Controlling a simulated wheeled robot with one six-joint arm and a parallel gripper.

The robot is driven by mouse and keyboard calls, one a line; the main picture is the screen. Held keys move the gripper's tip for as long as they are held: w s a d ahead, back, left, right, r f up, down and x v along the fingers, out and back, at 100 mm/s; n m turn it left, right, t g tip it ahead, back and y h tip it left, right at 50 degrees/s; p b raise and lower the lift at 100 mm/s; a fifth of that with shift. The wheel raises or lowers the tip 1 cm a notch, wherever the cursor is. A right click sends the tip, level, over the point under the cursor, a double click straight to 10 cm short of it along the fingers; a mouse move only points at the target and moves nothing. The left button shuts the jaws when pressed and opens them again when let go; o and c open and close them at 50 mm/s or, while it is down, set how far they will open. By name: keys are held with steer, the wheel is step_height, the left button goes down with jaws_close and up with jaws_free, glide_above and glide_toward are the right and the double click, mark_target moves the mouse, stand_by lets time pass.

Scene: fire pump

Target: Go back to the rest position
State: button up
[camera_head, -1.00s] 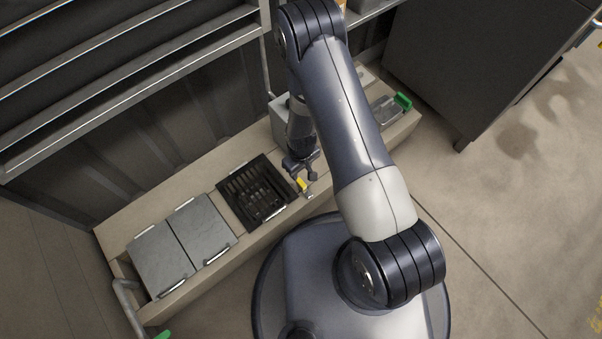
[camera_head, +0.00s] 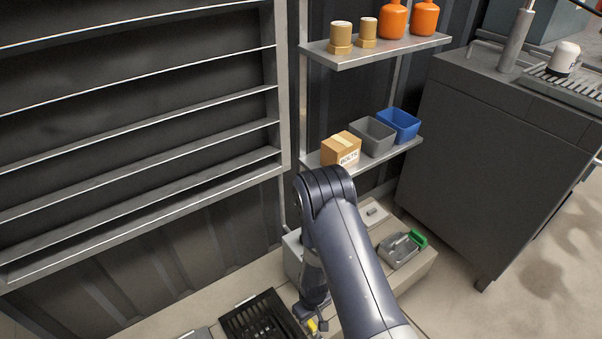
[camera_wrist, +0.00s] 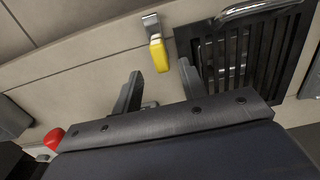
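My gripper (camera_wrist: 160,75) is open in the wrist view, its two dark fingers apart with a gap between them. A small yellow handle on a metal bracket (camera_wrist: 158,52) is just beyond the fingertips, near the middle of the gap; I see no finger touching it. In the head view my gripper (camera_head: 311,312) is low at the bottom edge, partly hidden by my arm, above the bench. The yellow piece (camera_head: 312,326) shows beside it. My arm reaches down to the bench.
A black slatted tray (camera_head: 262,318) is left of my gripper; the wrist view shows its slats (camera_wrist: 240,60). A grey tray with a green handle (camera_head: 400,250) is to the right. Shelves hold a cardboard box (camera_head: 341,150), a grey bin (camera_head: 373,138) and a blue bin (camera_head: 399,126). A dark cabinet (camera_head: 490,160) stands right.

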mark_target(311, 322)
step_height(311, 322, down, 5)
steer(key=shift+f+b, duration=0.15)
steer(key=shift+b, duration=0.45)
steer(key=shift+r+m+p, duration=0.4)
steer(key=shift+p, duration=0.2)
steer(key=shift+f+m+p, duration=0.1)
steer(key=shift+m+p, duration=0.25)
steer(key=shift+m, duration=0.25)
steer(key=shift+f+n+b, duration=0.15)
steer(key=shift+n+b, duration=0.15)
steer(key=shift+b, duration=0.1)
